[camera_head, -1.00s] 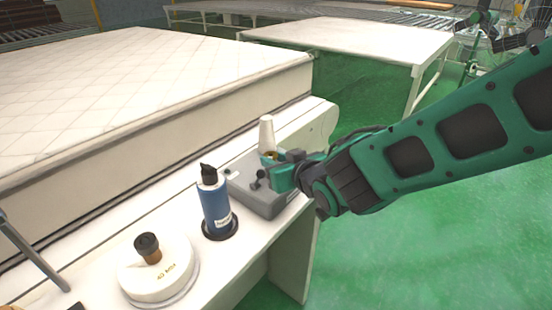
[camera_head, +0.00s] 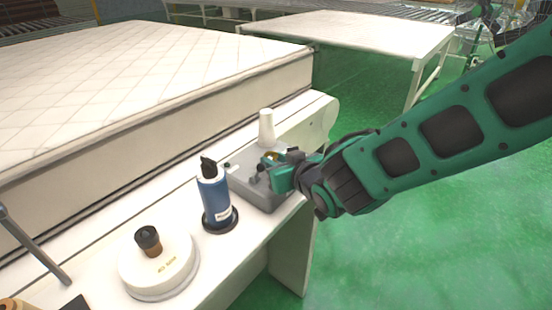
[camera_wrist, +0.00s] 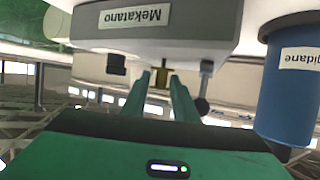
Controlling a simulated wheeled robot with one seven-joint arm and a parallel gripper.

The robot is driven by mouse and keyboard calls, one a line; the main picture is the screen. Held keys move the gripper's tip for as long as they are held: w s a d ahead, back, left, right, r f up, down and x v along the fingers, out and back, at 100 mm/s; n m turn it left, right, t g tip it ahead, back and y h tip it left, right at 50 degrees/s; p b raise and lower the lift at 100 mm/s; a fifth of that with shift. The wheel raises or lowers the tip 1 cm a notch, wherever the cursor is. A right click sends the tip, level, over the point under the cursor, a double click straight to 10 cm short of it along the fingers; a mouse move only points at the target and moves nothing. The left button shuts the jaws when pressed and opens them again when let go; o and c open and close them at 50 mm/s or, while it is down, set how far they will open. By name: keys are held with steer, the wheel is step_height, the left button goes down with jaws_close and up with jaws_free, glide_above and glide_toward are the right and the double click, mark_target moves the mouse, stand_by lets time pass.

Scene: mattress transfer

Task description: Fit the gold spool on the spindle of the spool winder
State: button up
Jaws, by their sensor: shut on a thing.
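The spool winder (camera_head: 246,190) is a grey box on the white bench; in the wrist view its grey body (camera_wrist: 205,35) carries a label reading Mekatano, upside down. My gripper (camera_head: 268,163) is over the winder's top. In the wrist view my gripper (camera_wrist: 160,88) is shut on the small gold spool (camera_wrist: 160,78), close to the winder's top. Only a bit of gold (camera_head: 271,156) shows between the jaws in the head view. A dark knob and a thin post with a dark ball flank the jaws in the wrist view.
A white cone (camera_head: 266,127) stands just behind my gripper. A blue bottle (camera_head: 214,196) with a black cap stands left of the winder, also close by in the wrist view (camera_wrist: 292,95). A round white dispenser (camera_head: 160,270) is nearer. A quilted mattress (camera_head: 150,80) lies behind.

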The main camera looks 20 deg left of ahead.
steer(key=shift+f, duration=0.7)
steer(key=o, duration=1.1)
steer(key=v, duration=1)
steer(key=shift+d+r, duration=0.15)
steer(key=shift+d, duration=0.1)
steer(key=shift+s+a+n+g, duration=0.3)
steer(key=shift+s+a, duration=0.55)
steer(key=shift+s, duration=0.1)
